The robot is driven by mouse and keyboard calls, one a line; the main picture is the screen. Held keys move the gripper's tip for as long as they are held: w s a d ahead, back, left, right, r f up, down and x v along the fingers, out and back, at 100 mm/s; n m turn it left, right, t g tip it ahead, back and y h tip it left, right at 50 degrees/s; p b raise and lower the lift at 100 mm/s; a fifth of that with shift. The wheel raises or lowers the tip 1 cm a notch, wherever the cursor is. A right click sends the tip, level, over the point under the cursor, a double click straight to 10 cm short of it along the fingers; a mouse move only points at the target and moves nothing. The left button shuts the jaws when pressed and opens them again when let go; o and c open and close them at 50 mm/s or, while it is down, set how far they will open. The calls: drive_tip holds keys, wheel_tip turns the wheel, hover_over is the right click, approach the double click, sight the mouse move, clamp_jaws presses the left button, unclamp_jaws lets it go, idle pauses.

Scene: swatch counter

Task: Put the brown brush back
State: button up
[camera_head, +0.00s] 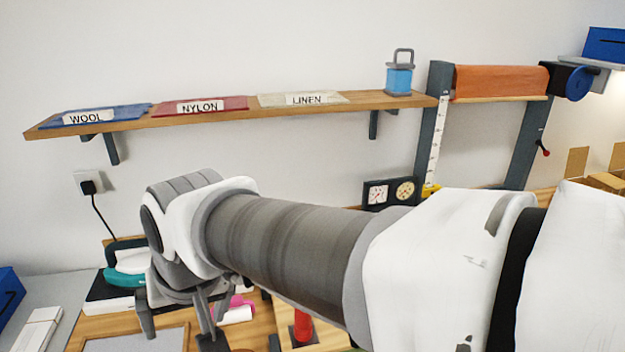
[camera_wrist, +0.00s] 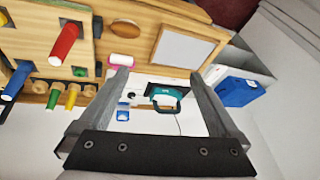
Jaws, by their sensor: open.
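A brown oval thing (camera_wrist: 126,29), which looks like the brown brush, lies on the wooden counter near the top of the wrist view. In the wrist view a white and pink roller (camera_wrist: 124,59) lies close to it. My gripper (camera_wrist: 158,75) is open, with nothing between its fingers. The brown thing is beyond the left fingertip and apart from it. In the head view my gripper (camera_head: 179,335) hangs over the counter at the lower left. I cannot make out the brush there; my arm covers much of the counter.
A wooden board with coloured pegs, one red (camera_wrist: 65,44), stands on the wrist view's left. A framed pale panel (camera_wrist: 183,49) and a teal iron (camera_wrist: 167,97) are nearby. In the head view a wall shelf (camera_head: 200,114) holds fabric swatches and a blue lantern-like thing (camera_head: 399,79).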

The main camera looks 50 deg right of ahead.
drive_tip(key=s+n, duration=0.1)
drive_tip(key=s+r+n, duration=0.1)
drive_tip(key=s+a+n+t, duration=0.1)
drive_tip(key=n, duration=0.1)
drive_tip(key=shift+s+r, duration=0.15)
drive_tip(key=shift+r, duration=0.25)
idle(1.0)
